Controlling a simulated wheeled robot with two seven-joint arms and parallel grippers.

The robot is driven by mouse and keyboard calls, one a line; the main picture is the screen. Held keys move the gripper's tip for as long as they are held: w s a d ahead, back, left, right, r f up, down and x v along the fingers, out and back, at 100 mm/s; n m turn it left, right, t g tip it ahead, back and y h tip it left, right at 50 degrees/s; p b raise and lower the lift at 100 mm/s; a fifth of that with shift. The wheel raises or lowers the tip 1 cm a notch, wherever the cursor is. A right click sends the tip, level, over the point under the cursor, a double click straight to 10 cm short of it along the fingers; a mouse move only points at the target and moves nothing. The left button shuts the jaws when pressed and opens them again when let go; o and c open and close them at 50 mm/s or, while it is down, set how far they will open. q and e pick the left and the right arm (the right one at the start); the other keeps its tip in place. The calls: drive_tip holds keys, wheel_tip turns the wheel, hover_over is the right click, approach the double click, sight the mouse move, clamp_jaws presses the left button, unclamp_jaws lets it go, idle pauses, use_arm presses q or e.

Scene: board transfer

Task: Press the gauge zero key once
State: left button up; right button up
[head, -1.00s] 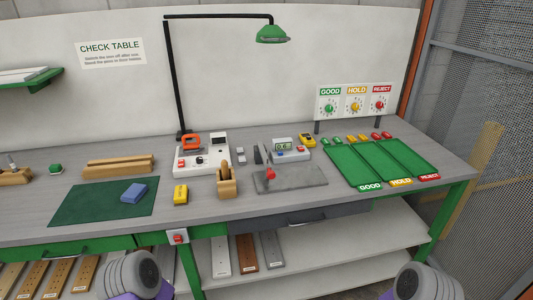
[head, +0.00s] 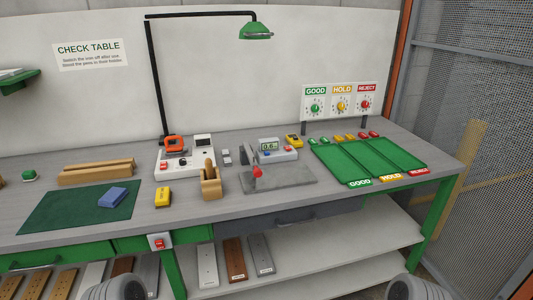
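The gauge (head: 277,156) is a small pale box with a lit display (head: 269,146), standing on the table at the back of a grey plate with an upright stand. The digits are too small to read surely. A small red key (head: 288,148) and a blue patch show on its front; which one is the zero key I cannot tell. The stand (head: 250,172) with its red knob (head: 257,172) is in front of the gauge's left part. Neither of my grippers is in view; only grey parts of my arms show at the bottom edge.
A white soldering station (head: 184,160) and a wooden holder (head: 211,185) stand left of the gauge. A yellow box (head: 162,196) lies near the front edge. Green trays (head: 345,160) are at right. A lamp (head: 256,30) hangs above. The front right tabletop is clear.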

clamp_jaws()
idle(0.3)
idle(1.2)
